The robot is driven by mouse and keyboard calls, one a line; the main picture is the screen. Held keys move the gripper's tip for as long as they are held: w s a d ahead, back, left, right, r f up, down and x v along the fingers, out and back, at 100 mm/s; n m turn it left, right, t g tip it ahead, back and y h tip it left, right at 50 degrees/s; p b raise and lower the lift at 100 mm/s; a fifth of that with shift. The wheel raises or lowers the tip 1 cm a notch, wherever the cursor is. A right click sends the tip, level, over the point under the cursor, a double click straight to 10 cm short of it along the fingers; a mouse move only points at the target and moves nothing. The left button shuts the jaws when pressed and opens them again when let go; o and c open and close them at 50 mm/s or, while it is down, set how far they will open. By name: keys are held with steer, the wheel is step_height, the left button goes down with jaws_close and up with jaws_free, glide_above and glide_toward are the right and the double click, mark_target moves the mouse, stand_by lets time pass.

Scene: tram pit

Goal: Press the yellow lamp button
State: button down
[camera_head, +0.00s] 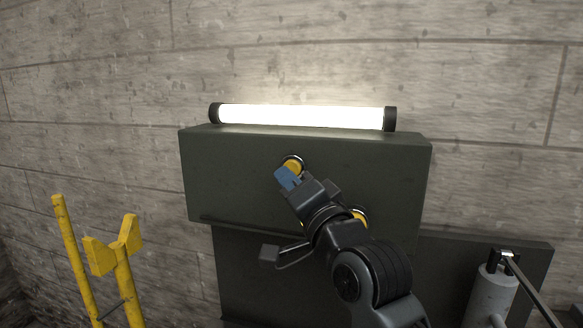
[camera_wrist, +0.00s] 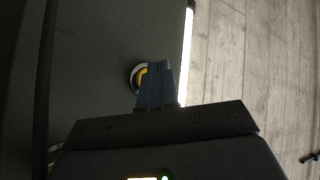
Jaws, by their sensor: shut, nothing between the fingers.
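A yellow button (camera_head: 294,162) in a pale ring is on the front of a dark grey box (camera_head: 235,175), below the lamp. My gripper (camera_head: 285,177) is shut and empty, its blue fingertips over the lower left part of this button. In the wrist view the button (camera_wrist: 138,77) shows just left of the fingertips (camera_wrist: 159,67), partly hidden by them. I cannot tell whether they touch it. A second yellow button (camera_head: 359,214) shows lower right, mostly hidden behind my arm. The tube lamp (camera_head: 300,117) on top of the box is lit white.
A yellow metal stand (camera_head: 118,262) is at the lower left. A grey cylinder (camera_head: 493,292) with a dark fitting and rod is at the lower right, before a dark panel (camera_head: 440,262). A concrete wall (camera_head: 480,70) is behind. The space left of my gripper is clear.

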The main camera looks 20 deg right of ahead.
steer(key=shift+s+a+p, duration=0.4)
steer(key=shift+s+a, duration=0.15)
steer(key=shift+s, duration=0.3)
steer(key=shift+s+a+p, duration=0.45)
steer(key=shift+s+a, duration=0.1)
steer(key=shift+s, duration=0.25)
steer(key=shift+s+a+p, duration=0.4)
steer(key=shift+s+a, duration=0.15)
steer(key=shift+s, duration=0.3)
steer(key=s+d+f+n+g+h, duration=0.1)
steer(key=s+d+f+n, duration=0.15)
steer(key=s+f, duration=0.65)
steer(key=s+d+f+n+g+h, duration=0.15)
steer(key=s+d+f, duration=0.25)
steer(key=s+f, duration=0.45)
steer(key=s+d+f+n+g, duration=0.1)
steer(key=s+f+n, duration=0.1)
steer(key=s, duration=1.1)
steer(key=s+d+f+n+g+h, duration=0.1)
steer(key=s+d+n, duration=0.1)
steer(key=s, duration=1.1)
steer(key=shift+d+f+n+g, duration=0.15)
steer(key=shift+f+n+g, duration=0.25)
steer(key=shift+n, duration=0.2)
steer(key=shift+h, duration=0.25)
